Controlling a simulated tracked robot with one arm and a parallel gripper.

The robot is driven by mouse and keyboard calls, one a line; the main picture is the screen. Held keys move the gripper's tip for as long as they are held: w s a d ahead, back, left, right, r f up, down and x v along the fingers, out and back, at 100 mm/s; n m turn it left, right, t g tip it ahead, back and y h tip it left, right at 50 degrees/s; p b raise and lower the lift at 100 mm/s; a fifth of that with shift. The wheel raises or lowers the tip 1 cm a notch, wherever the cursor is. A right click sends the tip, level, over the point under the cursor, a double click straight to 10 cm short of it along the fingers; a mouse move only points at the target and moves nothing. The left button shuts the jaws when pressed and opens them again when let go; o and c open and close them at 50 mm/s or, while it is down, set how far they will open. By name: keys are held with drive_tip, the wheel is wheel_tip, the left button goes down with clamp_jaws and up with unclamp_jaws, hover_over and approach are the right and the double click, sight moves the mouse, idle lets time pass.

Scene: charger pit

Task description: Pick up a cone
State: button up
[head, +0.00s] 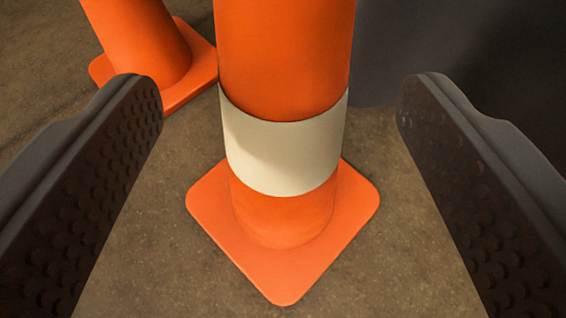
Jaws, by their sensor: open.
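An orange cone (284,62) with a white band stands upright on the floor in the middle of the head view. Its square orange base shows whole, and its top is cut off by the upper edge. My gripper (272,95) is open, with one dark studded finger on each side of the cone in the picture. Floor shows between the cone and each finger, so neither finger appears to touch it. A second orange cone (142,42) stands behind at the upper left, its top out of view and its base partly hidden by the left finger.
A dark grey upright surface (430,45) rises behind the cone at the upper right. The brown floor (160,250) around the near cone is bare. The second cone's base lies close to the near cone at its upper left.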

sight(282, 71)
drive_tip(key=x, duration=0.1)
drive_tip(key=b+x, duration=0.1)
drive_tip(key=x, duration=0.1)
drive_tip(key=r+b+x, duration=0.1)
drive_tip(key=x, duration=0.1)
drive_tip(key=shift+w+d+f, duration=0.1)
drive_tip(key=shift+w, duration=0.1)
drive_tip(key=shift+c, duration=0.3)
clamp_jaws()
